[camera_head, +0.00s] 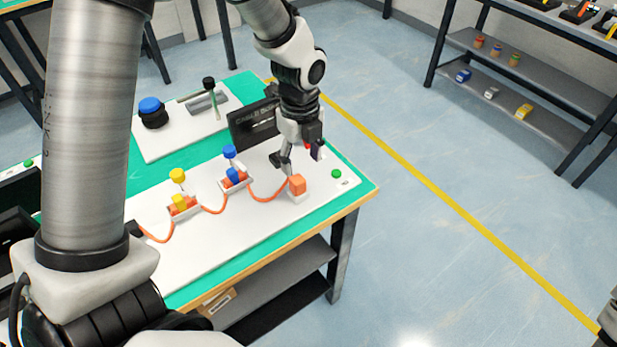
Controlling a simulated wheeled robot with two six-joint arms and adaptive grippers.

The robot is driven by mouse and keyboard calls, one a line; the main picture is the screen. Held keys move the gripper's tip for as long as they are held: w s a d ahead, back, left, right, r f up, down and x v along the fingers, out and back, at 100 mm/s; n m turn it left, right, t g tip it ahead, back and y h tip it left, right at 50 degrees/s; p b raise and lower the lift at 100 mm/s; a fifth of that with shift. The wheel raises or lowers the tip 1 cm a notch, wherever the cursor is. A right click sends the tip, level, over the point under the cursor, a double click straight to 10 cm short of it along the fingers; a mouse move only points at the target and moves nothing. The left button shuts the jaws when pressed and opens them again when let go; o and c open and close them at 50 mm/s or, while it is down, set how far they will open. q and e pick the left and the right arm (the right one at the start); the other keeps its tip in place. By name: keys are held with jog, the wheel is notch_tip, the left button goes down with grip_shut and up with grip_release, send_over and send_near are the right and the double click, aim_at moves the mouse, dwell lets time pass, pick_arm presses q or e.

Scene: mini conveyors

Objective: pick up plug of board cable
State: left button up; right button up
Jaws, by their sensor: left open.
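An orange plug (297,184) sits on a small white block near the right end of the white cable board (225,245). An orange cable (265,197) runs left from the plug, past a blue-marked clip (235,177) and a yellow-marked clip (181,202). My left gripper (297,163) is open, pointing down just above and behind the plug. Its fingers look close to the plug, but I cannot tell whether they touch it. My right gripper is not in view.
A dark sign (254,124) stands at the board's back edge. A green button (336,174) is right of the plug. A white panel with a blue knob (150,106) lies at the back left. Shelves (520,90) stand far right; the floor between is clear.

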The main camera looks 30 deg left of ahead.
aim_at(299, 181)
pick_arm(q)
jog(key=f, duration=0.1)
jog(key=s+f, duration=0.2)
jog(key=shift+f, duration=0.25)
jog(key=f, duration=0.1)
jog(key=w+f, duration=0.1)
jog(key=f, duration=0.1)
jog(key=shift+s+r, duration=0.15)
jog(key=shift+s, duration=0.05)
jog(key=shift+c, duration=1)
grip_shut()
